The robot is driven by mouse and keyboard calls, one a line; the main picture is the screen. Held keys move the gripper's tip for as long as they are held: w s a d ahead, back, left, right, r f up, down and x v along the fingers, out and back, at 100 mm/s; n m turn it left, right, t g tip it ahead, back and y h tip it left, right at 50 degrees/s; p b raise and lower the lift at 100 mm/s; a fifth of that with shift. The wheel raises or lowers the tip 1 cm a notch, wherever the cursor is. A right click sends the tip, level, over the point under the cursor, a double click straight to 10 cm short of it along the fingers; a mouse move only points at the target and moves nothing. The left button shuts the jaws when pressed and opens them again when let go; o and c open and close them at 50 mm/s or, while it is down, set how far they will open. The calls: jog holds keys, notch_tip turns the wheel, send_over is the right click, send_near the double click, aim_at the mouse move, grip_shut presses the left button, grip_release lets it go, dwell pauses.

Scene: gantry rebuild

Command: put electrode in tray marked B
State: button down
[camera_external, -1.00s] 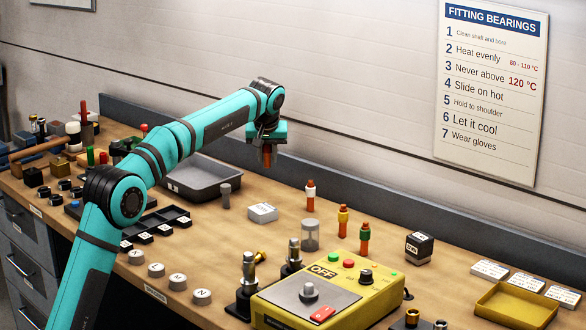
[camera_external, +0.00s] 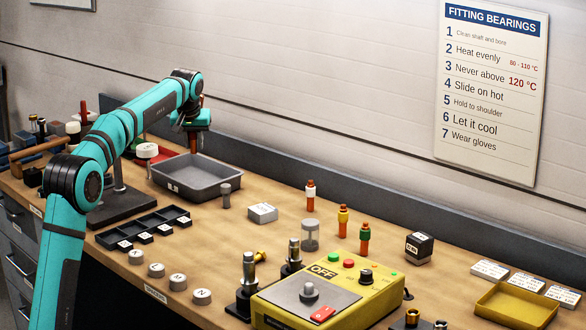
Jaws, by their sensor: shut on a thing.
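My gripper (camera_external: 194,126) is shut on a copper-coloured electrode (camera_external: 193,141) that hangs upright. In the picture, its lower end appears just above the back part of a grey tray (camera_external: 226,190); I cannot tell its exact height. The tray has a small label on its front wall, too small to read surely. Three other electrodes stand upright on the bench: one with a white band (camera_external: 310,195), one with a yellow band (camera_external: 343,220) and one with a green band (camera_external: 364,239). The electrode's upper part is hidden by my gripper.
A black compartment strip (camera_external: 145,228) with labels lies in front of the grey tray. A grey cylinder (camera_external: 226,195) and a white block (camera_external: 262,212) stand right of it. A yellow control box (camera_external: 335,290) and an ochre tray (camera_external: 515,302) are farther right.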

aim_at(197, 181)
jog(key=shift+f, duration=4.65)
jog(key=shift+f, duration=0.15)
jog(key=c, duration=1.2)
grip_release()
jog(key=v, duration=1.2)
